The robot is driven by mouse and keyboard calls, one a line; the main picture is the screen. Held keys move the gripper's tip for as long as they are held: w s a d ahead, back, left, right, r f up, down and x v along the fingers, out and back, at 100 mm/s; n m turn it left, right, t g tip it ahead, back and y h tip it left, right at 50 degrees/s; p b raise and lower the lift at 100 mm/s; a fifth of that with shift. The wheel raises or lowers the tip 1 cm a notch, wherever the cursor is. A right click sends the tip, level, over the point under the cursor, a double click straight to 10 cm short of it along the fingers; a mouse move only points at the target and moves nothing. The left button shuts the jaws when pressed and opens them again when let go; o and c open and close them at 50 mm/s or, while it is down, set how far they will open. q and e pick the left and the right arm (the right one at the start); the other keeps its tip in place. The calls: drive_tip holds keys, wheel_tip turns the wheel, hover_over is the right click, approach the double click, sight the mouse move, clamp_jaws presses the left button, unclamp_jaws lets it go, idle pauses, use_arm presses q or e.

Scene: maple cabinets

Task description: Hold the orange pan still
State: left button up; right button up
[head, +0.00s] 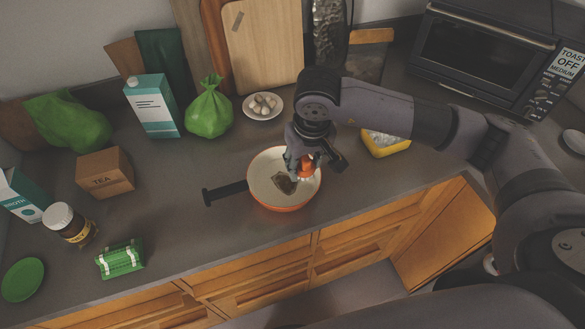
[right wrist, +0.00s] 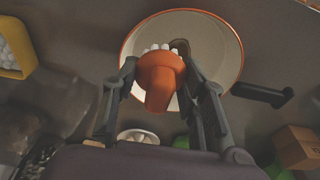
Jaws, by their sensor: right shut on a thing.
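The orange pan (head: 261,172) with a pale inside and a black handle (head: 225,193) stands on the counter, its handle pointing left in the head view. A small dark brown piece (head: 285,184) lies in it. My right gripper (head: 304,166) is over the right part of the pan. In the right wrist view its fingers are shut on an orange object (right wrist: 160,80) with several white rounded tips, which points toward the pan (right wrist: 213,48). I cannot tell whether this object touches the pan. My left gripper is not in view.
A yellow container (head: 391,150) is right of the pan. A plate of eggs (head: 263,106), a green bag (head: 209,110) and a carton (head: 152,108) stand behind. A tea box (head: 105,174), jar (head: 67,223) and green package (head: 120,259) are left. Counter in front of the pan is clear.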

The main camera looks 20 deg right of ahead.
drive_tip(key=d+b, duration=0.4)
drive_tip(key=d, duration=0.5)
drive_tip(key=shift+w+d, duration=0.2)
